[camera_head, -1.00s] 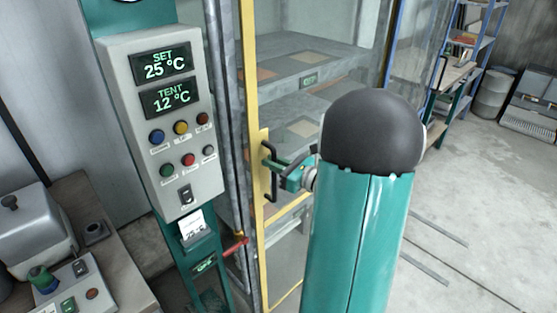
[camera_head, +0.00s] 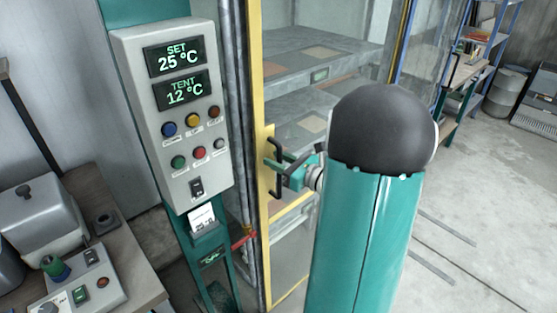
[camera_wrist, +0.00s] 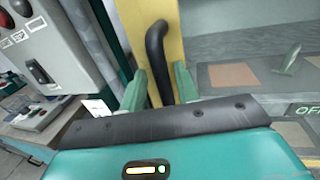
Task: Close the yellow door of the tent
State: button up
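The yellow door frame (camera_head: 258,90) of the tent stands upright close beside the grey post at its left. I cannot tell if any gap is left between them. A black bar handle (camera_head: 275,180) is fixed on the yellow frame. My gripper (camera_head: 278,164) is at this handle, coming from the right. In the wrist view, the two green fingers of my gripper (camera_wrist: 160,88) stand on both sides of the black handle (camera_wrist: 156,50), with room beside it. The yellow frame (camera_wrist: 174,30) is right behind. The rounded dark joint of my arm hides part of the door.
A control panel (camera_head: 148,75) reading SET 25 °C and TENT 12 °C stands left of the door. A bench (camera_head: 135,262) with machines is at the lower left. Grey shelves (camera_head: 300,75) are inside the tent. Open concrete floor (camera_head: 490,190) lies to the right.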

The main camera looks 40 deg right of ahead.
jog(key=v, duration=1.4)
jog(key=shift+w, duration=0.1)
jog(key=w+a+r+n+g+y, duration=0.1)
jog(key=a+n+g+y, duration=0.4)
jog(key=a+n+g, duration=1.15)
jog(key=s+a+r+n+t+h, duration=0.2)
jog(key=a+n+h, duration=0.2)
jog(key=a+n, duration=0.3)
jog(key=s+a+r+n+t+h, duration=0.2)
jog(key=a+n+h, duration=0.3)
jog(key=n, duration=0.5)
jog(key=a, duration=0.2)
jog(key=shift+a+r, duration=0.35)
jog(key=shift+r, duration=0.05)
jog(key=shift+t, duration=0.25)
